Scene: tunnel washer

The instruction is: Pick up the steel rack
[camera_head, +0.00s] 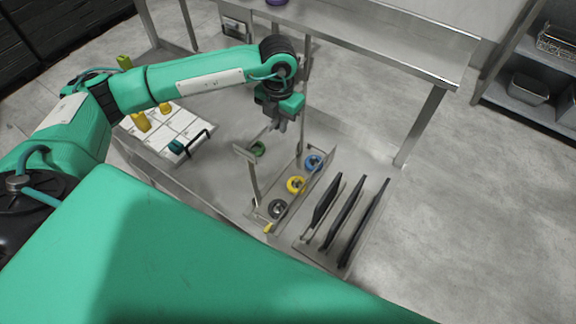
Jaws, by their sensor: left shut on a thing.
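The steel rack (252,176) is a thin metal frame with upright posts and a low tray-like base, in the middle of the view. Coloured round pieces show in and beside its base: green, blue, yellow and dark grey. My left gripper (277,124) points down at the top of the rack and is shut on its upper part. The fingers hide the exact grip spot. I cannot tell whether the base rests on the table. My right gripper is not in view.
Black upright panels (343,214) stand in a metal holder right of the rack. A white tray (178,134) with yellow pieces and a black handle lies to the left. A steel table (400,40) stands behind. Shelves with metal pans (528,88) are at far right.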

